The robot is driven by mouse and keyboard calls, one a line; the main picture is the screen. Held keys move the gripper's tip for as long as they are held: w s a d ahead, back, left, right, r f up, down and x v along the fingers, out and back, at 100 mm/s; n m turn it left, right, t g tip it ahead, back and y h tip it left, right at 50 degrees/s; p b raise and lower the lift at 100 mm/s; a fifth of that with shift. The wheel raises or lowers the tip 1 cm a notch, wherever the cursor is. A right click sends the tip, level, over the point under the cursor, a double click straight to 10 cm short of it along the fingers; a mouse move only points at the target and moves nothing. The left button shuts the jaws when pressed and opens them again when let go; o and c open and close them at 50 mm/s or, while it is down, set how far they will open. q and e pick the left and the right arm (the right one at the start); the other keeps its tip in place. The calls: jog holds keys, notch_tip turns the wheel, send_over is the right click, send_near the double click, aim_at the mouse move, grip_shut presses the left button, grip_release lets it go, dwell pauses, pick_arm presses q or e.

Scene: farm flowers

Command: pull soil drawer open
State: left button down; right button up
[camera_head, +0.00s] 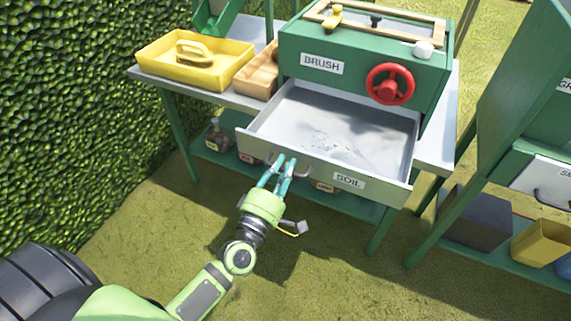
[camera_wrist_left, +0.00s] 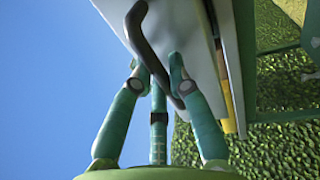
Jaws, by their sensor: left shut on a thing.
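The soil drawer (camera_head: 385,186) is a grey tray with a white "SOIL" label, pulled well out of the green cabinet (camera_head: 352,68). Its floor shows and holds only a few dark specks. My left gripper (camera_head: 284,168) is at the left part of the drawer's front, shut on the drawer's handle. In the left wrist view the dark curved handle (camera_wrist_left: 146,45) passes between the teal fingers of my left gripper (camera_wrist_left: 160,80), close against the grey drawer front (camera_wrist_left: 197,40). The fingers partly hide the handle in the head view. My right gripper is not in view.
A yellow tray (camera_head: 150,62) and a wooden box (camera_head: 262,75) stand on the table left of the cabinet. A red handwheel (camera_head: 390,84) is on the cabinet front. A lower shelf (camera_head: 340,198) holds items. Another green stand (camera_head: 520,95) is at right. Open grass lies in front.

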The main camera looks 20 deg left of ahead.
pick_arm(q)
jog(key=shift+w, duration=0.1)
jog(key=c, duration=1.4)
grip_release()
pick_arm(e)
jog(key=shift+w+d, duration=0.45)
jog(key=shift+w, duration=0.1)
pick_arm(q)
jog(key=s, duration=0.4)
jog(key=s+f, duration=0.1)
jog(key=s, duration=0.3)
jog(key=s+f, duration=0.1)
jog(key=s, duration=0.3)
jog(key=shift+a, duration=0.2)
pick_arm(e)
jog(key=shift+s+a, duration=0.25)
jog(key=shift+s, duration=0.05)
pick_arm(q)
jog(key=shift+w+f, duration=0.1)
jog(key=shift+f, duration=0.05)
